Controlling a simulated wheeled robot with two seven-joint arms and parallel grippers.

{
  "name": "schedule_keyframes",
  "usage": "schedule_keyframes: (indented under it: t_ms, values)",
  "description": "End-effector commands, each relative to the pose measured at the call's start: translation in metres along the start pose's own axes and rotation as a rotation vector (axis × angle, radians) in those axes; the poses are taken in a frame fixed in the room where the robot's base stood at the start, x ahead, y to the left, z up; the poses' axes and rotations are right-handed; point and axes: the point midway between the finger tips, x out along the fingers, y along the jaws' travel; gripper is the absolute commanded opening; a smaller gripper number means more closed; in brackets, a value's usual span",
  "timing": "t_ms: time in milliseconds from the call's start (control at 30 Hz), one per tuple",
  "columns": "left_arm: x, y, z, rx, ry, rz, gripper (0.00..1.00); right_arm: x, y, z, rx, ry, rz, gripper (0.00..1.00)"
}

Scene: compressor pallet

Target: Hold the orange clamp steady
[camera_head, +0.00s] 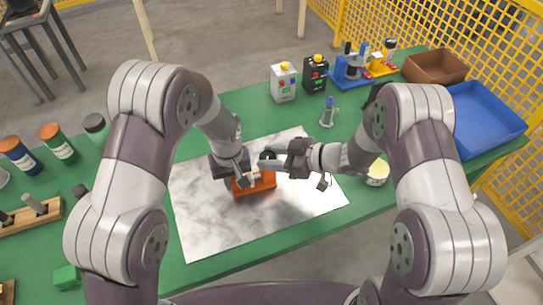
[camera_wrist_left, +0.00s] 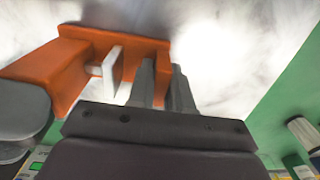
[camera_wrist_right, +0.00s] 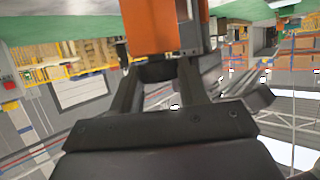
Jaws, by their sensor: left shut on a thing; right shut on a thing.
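The orange clamp (camera_head: 262,184) sits on the white marbled board (camera_head: 205,222). In the left wrist view, its orange body (camera_wrist_left: 70,62) carries a small pale plate, with a grey round part at the left edge. My left gripper (camera_head: 243,181) is shut on the clamp's end; its fingers (camera_wrist_left: 167,85) close at the right end of the orange body. My right gripper (camera_head: 268,163) is at the clamp's upper side. In the right wrist view, its fingers (camera_wrist_right: 160,78) close around a dark round part just below an orange block (camera_wrist_right: 150,28). The exact contact is partly hidden.
On the green table (camera_head: 300,245), white (camera_head: 284,82) and black (camera_head: 315,74) canisters stand at the back. A small bottle (camera_head: 328,112) and a pale tub (camera_head: 377,173) stand right of the board. Brown (camera_head: 435,66) and blue (camera_head: 482,118) bins are far right. Capped bottles stand left.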

Motion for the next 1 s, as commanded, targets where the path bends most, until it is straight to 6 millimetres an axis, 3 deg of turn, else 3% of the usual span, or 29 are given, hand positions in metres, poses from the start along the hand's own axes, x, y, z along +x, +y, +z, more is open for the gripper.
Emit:
schedule_keyframes:
  t_ms: [1000]
  values:
    - [-0.0002,0.0005,0.0001,0.001,0.0,0.0,0.0,0.0055,0.0096,-0.0024,-0.369,0.002,-0.89,0.13]
